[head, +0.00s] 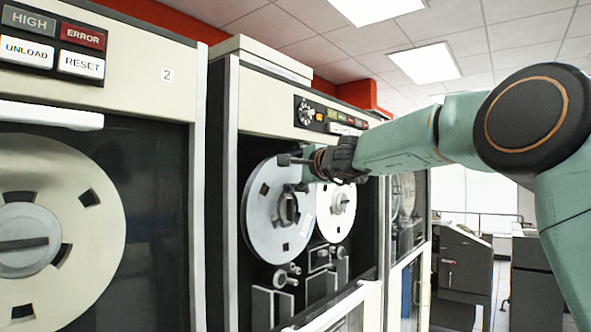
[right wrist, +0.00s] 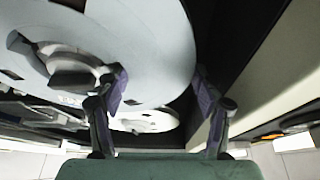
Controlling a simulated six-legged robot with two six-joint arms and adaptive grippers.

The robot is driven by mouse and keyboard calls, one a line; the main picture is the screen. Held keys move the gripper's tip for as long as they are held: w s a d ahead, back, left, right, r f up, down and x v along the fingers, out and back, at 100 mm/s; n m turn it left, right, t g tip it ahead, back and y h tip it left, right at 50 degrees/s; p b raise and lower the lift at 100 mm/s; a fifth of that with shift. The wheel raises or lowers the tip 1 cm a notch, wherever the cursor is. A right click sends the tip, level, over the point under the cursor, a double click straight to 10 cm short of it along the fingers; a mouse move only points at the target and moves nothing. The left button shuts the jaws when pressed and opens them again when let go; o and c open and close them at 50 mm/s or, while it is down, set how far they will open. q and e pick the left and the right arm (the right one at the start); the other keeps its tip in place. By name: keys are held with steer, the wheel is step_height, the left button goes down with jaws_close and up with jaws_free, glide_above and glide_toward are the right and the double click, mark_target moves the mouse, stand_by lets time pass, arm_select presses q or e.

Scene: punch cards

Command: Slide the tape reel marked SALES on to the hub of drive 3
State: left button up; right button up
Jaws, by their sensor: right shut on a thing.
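A pale grey tape reel (head: 262,222) stands upright at the front of the middle tape drive (head: 262,90), with a faint bluish marking near its right edge that is too small to read. My right gripper (head: 296,163) is shut on this reel at its upper right rim. In the right wrist view the reel (right wrist: 150,45) fills the upper left, with its rim between the fingers of the gripper (right wrist: 160,82). A dark hub shows at the reel's centre; I cannot tell whether the reel is fully seated on it. No number shows on this drive. My left gripper is not in view.
A second, white reel (head: 343,222) is mounted just right of the held one, inside the same drive. The drive at left, labelled 2, carries a large reel (head: 95,215). Rollers (head: 286,275) sit below the reels. Desks and cabinets stand at far right.

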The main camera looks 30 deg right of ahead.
steer(key=shift+w+a+r, duration=0.1)
steer(key=shift+w+r, duration=0.1)
steer(key=shift+w, duration=0.2)
steer(key=shift+w+a, duration=0.2)
steer(key=shift+w, duration=0.15)
steer(key=o, duration=1.9)
steer(key=shift+f, duration=0.1)
steer(key=shift+c, duration=1.4)
steer(key=shift+s, duration=0.1)
